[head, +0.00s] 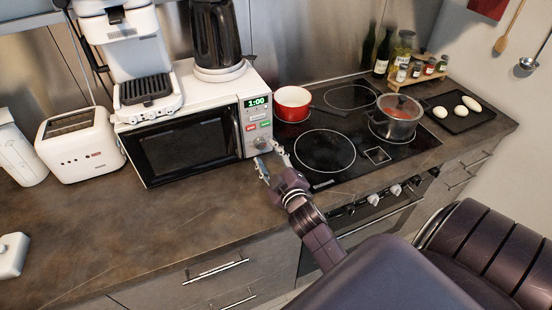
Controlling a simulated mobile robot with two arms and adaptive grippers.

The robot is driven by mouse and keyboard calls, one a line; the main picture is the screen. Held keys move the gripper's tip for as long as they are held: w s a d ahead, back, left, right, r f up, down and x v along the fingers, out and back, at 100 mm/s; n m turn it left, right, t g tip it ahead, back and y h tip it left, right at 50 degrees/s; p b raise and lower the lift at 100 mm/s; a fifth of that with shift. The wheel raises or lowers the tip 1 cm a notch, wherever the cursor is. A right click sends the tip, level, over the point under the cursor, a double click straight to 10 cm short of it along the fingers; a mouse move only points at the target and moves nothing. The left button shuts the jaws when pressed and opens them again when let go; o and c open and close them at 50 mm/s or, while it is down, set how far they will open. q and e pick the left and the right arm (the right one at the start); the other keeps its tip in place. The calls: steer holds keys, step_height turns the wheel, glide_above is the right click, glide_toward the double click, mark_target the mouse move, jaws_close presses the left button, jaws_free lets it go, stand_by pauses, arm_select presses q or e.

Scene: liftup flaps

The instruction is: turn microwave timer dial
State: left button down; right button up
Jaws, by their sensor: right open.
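The white microwave (137,142) stands on the dark countertop with its door shut. Its green display (256,103) reads 1:00. The round timer dial (262,143) is low on the control panel, below a green and a red button. My right gripper (269,159) is open, its fingertips close to the dial. I cannot tell whether a finger touches the dial. My left gripper is not in view.
A coffee machine and a black kettle (216,35) stand on the microwave. A white toaster (80,147) is at its left. The black cooktop at its right bears a red pan (293,103) and a lidded pot (397,118). The front left counter is mostly clear.

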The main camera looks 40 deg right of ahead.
steer(key=v, duration=0.8)
steer(key=shift+s, duration=0.1)
steer(key=shift+f, duration=0.1)
